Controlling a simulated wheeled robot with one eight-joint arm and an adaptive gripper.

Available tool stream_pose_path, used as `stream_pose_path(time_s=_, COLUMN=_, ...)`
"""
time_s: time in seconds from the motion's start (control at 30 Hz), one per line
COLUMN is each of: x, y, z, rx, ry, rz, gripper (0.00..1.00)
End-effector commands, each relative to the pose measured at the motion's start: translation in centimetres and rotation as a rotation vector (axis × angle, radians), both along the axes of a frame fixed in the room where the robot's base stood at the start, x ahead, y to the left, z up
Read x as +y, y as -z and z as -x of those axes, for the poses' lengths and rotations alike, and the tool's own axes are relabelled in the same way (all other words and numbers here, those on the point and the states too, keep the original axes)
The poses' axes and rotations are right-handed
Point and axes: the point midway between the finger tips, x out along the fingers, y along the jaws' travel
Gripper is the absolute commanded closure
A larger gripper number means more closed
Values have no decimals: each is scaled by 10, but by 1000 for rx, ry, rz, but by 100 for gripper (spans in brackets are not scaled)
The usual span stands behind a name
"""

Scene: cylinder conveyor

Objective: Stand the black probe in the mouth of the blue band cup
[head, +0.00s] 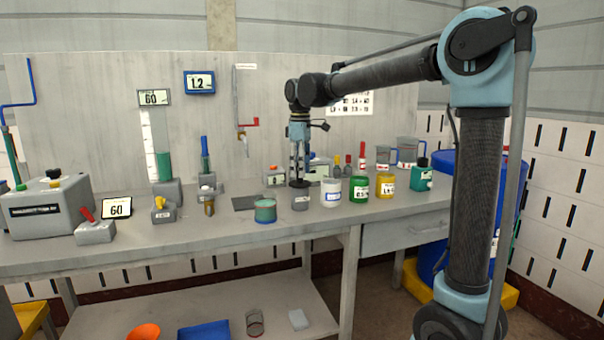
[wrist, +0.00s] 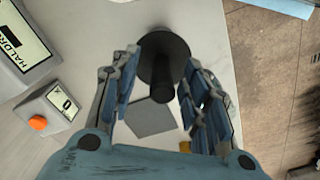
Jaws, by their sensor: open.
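The black probe (wrist: 162,88) has a round black disc (wrist: 165,57) and a thinner stem. In the wrist view it stands between the two blue-padded fingers of my gripper (wrist: 161,72). The fingers are spread on either side of the stem; whether one touches the disc I cannot tell. In the head view my gripper (head: 299,168) points down over the bench, with the black disc (head: 299,183) just below its fingertips.
A grey cup (head: 300,201) stands in front of the probe. A green cup (head: 358,188) and a yellow cup (head: 386,186) stand right of the blue band cup. A teal-sided round container (head: 265,212) is to the left. Boxes with displays stand behind.

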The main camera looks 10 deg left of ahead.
Motion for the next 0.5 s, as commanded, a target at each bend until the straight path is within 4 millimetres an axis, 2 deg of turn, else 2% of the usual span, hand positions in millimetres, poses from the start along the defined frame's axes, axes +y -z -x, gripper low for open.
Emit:
stream_pose_path(time_s=0.2, x=0, y=12, z=0, rx=0, ry=0, rz=0, gripper=58)
stream_pose_path(time_s=0.47, x=0, y=13, z=0, rx=0, ry=0, rz=0, gripper=58)
stream_pose_path(time_s=0.5, x=0, y=13, z=0, rx=0, ry=0, rz=0, gripper=60)
